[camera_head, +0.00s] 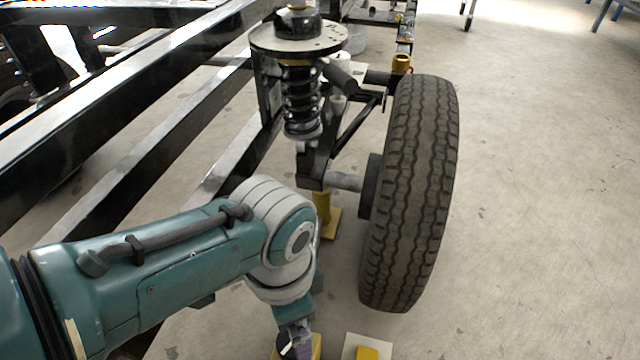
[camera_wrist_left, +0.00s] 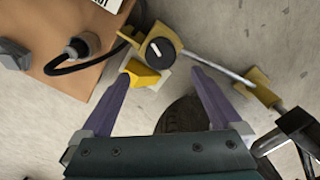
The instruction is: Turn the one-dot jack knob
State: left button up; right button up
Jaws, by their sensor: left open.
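In the left wrist view a round black knob (camera_wrist_left: 158,50) with a short white mark sits on a yellow jack body (camera_wrist_left: 138,32). I cannot make out any dots. My left gripper (camera_wrist_left: 162,73) is open, with its two purple fingers spread and nothing between them in contact. The knob lies just beyond the fingertips, roughly centred between them. A yellow block (camera_wrist_left: 144,76) on a pale plate is near the left fingertip. My right gripper is not in view.
A large tire (camera_head: 412,190) stands right of my left arm, with a coil spring (camera_head: 300,98) and black frame rails (camera_head: 150,150) beyond. In the wrist view an orange-brown box (camera_wrist_left: 75,60) with a black cable is left of the jack; a metal rod (camera_wrist_left: 215,67) runs right.

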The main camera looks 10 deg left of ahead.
pick_arm(q)
jog(key=n, duration=0.5)
jog(key=shift+d+f+n+b, duration=0.15)
jog(key=shift+d+n+b, duration=0.1)
jog(key=shift+n+b, duration=0.15)
jog(key=n, duration=0.3)
jog(key=shift+n, duration=0.4)
jog(key=n+b, duration=0.1)
jog(key=n, duration=0.5)
jog(key=shift+a, duration=0.1)
jog(key=n, duration=0.5)
jog(key=shift+a+b, duration=0.25)
jog(key=shift+b, duration=0.05)
notch_tip(320, 180, down, 10)
jog(key=b, duration=0.9)
jog(key=shift+r, duration=0.2)
jog(key=shift+c, duration=0.4)
